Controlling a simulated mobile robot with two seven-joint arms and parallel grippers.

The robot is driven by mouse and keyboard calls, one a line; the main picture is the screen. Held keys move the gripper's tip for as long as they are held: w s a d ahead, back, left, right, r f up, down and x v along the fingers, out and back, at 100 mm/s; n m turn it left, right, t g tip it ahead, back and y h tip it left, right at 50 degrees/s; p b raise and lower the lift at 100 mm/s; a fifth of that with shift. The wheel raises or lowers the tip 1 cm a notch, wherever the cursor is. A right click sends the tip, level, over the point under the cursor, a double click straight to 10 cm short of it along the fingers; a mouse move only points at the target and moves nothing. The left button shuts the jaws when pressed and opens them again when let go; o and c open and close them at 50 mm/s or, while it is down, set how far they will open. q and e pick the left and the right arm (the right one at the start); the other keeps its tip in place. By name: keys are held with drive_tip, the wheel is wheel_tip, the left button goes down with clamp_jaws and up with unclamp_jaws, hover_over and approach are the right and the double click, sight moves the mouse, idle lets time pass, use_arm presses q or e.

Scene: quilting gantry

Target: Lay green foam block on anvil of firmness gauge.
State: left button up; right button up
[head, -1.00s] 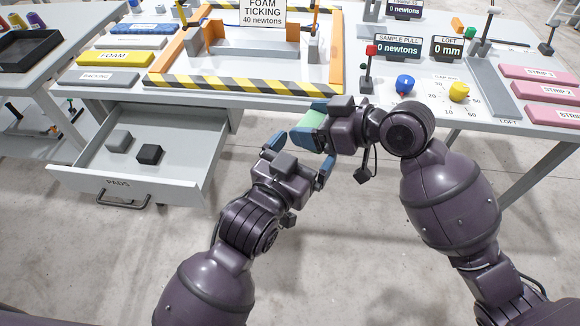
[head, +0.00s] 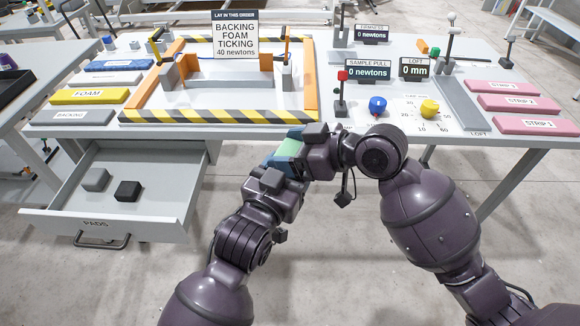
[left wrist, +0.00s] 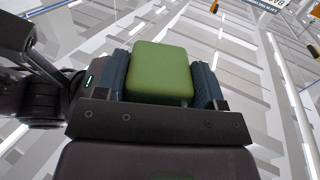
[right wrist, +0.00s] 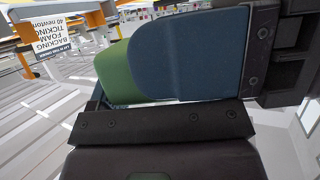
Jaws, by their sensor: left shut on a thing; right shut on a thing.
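The green foam block (left wrist: 160,72) sits between the two blue finger pads of my left gripper (head: 282,164), which is shut on it. My right gripper (head: 294,148) is also shut on the block, whose green side (right wrist: 115,70) shows beyond a large blue finger in the right wrist view. The grippers meet in front of the bench, and in the head view they hide most of the block. The firmness display (head: 372,33) reads 0 newtons at the back of the bench. I cannot make out the gauge's anvil clearly.
The bench front edge is just beyond my grippers. A striped frame (head: 215,116) stands left of centre. An open drawer (head: 110,205) with a grey and a black pad juts out at left. Blue (head: 377,106) and yellow (head: 429,108) knobs and the loft display (head: 414,68) are at right.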

use_arm(q)
drive_tip(key=shift+s+d+r, duration=0.1)
use_arm(e)
drive_tip(key=o, duration=0.9)
drive_tip(key=shift+f, duration=0.1)
